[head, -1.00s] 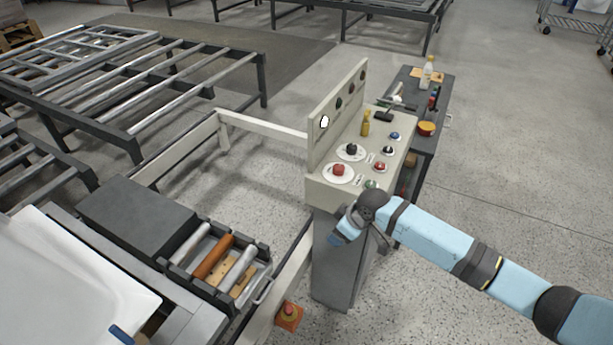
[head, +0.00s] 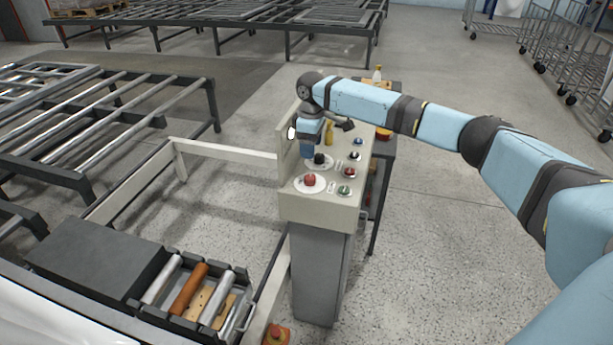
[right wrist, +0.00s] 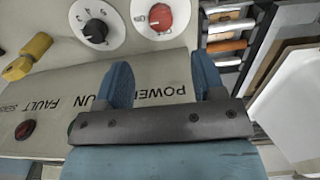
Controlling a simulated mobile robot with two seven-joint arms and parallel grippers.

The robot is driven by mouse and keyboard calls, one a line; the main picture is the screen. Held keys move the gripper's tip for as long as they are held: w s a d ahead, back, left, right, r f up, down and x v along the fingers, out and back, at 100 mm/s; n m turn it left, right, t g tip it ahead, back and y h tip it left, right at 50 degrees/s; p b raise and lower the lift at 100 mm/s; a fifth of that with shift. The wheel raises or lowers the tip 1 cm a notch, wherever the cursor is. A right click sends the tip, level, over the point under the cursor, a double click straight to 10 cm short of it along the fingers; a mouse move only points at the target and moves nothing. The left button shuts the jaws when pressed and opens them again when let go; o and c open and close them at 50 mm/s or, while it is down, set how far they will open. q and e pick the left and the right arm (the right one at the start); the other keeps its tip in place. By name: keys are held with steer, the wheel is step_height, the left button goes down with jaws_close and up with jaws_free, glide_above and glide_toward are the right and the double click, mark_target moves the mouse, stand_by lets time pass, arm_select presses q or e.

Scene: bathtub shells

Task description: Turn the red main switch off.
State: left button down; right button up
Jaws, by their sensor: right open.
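The red main switch (head: 310,180) is a red knob on a round white plate at the near left of the control panel's (head: 318,210) sloped top. In the right wrist view the red switch (right wrist: 160,17) lies beyond the two blue fingertips, roughly in line with the gap between them, and is not touched. Its setting is too small to read. My right gripper (head: 309,151) is over the panel, just behind the switch and close to the upright back plate. In the right wrist view my right gripper (right wrist: 162,68) is open and empty. My left gripper is not in view.
A black selector knob (head: 319,158) sits just behind the red switch. A green button (head: 345,189) and a red button (head: 350,171) are to its right. A yellow handle (right wrist: 35,47) shows in the wrist view. A roller tray (head: 205,300) stands at the lower left.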

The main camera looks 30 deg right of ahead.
mark_target(310, 176)
step_height(310, 176, down, 11)
steer(key=shift+a+f, duration=0.1)
stand_by(0.3)
steer(key=c, duration=0.9)
